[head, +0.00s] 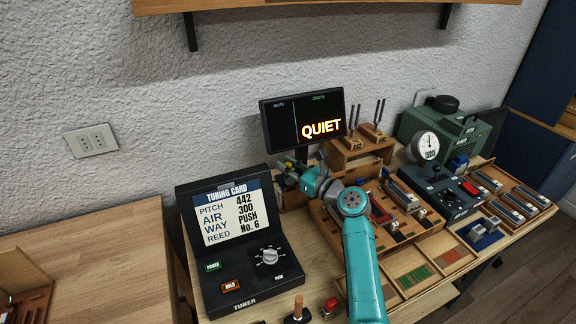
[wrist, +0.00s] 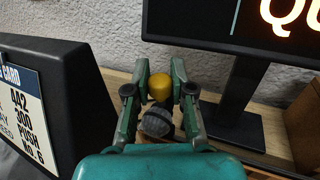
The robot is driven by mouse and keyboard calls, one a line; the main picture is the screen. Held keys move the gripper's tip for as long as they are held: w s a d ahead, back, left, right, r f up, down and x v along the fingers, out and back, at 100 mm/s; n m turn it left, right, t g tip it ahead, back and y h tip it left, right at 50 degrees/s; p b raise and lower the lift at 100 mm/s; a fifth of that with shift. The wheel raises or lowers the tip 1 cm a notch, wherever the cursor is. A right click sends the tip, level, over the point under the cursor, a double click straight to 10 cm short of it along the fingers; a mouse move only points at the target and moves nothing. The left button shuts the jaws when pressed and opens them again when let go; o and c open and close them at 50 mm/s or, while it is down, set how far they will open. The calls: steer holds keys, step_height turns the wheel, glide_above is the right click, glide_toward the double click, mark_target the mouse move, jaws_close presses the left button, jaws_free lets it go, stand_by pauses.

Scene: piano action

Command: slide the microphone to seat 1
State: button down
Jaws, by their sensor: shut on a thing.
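The microphone shows in the wrist view as a round grey mesh head (wrist: 157,123) with a yellow knob (wrist: 160,87) beyond it. My gripper (wrist: 160,80) has its two green fingers on either side of the yellow knob and is shut on it. In the head view my gripper (head: 291,174) is between the tuner and the black display stand, near the wall side of the bench. The microphone is too small and covered there to make out. I cannot tell which place is seat 1; no seat label is readable.
The tuner (head: 264,288) with its tuning card screen stands close on the left. The display (head: 303,118) reading QUIET stands close behind on its stand (wrist: 235,119). A wooden fork block (head: 357,158), wooden trays and a green machine (head: 452,135) crowd the right.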

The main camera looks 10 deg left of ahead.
steer(key=w+d, duration=0.2)
steer(key=d, duration=0.1)
steer(key=w+d, duration=0.4)
steer(key=d, duration=0.1)
steer(key=shift+d, duration=0.35)
steer(key=c, duration=1)
jaws_free()
steer(key=shift+s, duration=0.1)
steer(key=v, duration=1.2)
steer(key=shift+f, duration=0.1)
steer(key=shift+d, duration=0.1)
